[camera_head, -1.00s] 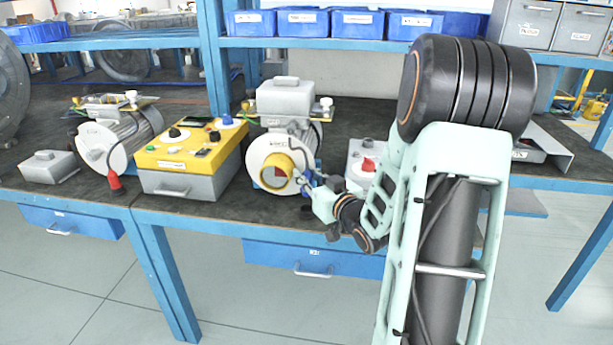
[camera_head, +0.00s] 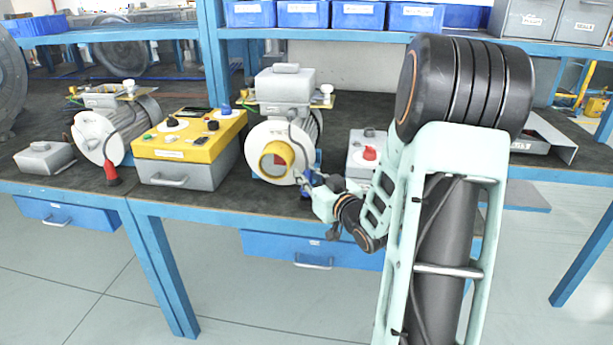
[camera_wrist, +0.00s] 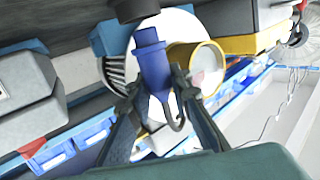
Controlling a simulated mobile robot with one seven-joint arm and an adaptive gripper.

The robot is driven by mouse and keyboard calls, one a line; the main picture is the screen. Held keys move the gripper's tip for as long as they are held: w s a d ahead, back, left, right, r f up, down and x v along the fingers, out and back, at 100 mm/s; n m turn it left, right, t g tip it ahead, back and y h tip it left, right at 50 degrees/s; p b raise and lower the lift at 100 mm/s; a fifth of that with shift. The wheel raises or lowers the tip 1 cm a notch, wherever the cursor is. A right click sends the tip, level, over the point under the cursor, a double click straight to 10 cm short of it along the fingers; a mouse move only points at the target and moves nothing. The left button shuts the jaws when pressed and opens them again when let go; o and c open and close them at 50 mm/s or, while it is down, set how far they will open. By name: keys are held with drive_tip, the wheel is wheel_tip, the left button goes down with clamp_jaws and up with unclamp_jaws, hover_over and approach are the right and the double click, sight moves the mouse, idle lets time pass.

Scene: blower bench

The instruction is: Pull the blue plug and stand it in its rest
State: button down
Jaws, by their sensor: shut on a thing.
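The blue plug (camera_wrist: 155,68) is upright between the fingers of my gripper (camera_wrist: 155,88) in the wrist view, with its cord curling below. My gripper is shut on the plug. A dark round part (camera_wrist: 135,10) lies just beyond the plug's tip; I cannot tell whether they touch. In the head view my gripper (camera_head: 309,182) is at the bench's front edge, right of the middle blower's yellow-rimmed port (camera_head: 277,160). The plug there is small and partly hidden by the gripper. I cannot make out its rest.
A yellow-topped control box (camera_head: 190,140) stands left of the middle blower (camera_head: 287,95). Another blower (camera_head: 98,135) with a red plug (camera_head: 112,174) is further left. A grey box with a red knob (camera_head: 369,153) stands right, partly behind my arm. A blue drawer (camera_head: 312,252) hangs below.

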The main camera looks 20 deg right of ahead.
drive_tip(key=shift+f+b, duration=1.2)
drive_tip(key=shift+f, duration=0.1)
idle(0.6)
drive_tip(key=c, duration=1.7)
unclamp_jaws()
drive_tip(key=shift+s, duration=0.1)
drive_tip(key=s, duration=0.7)
drive_tip(key=shift+s+d+r, duration=0.15)
drive_tip(key=shift+d+r, duration=0.1)
drive_tip(key=shift+r, duration=0.15)
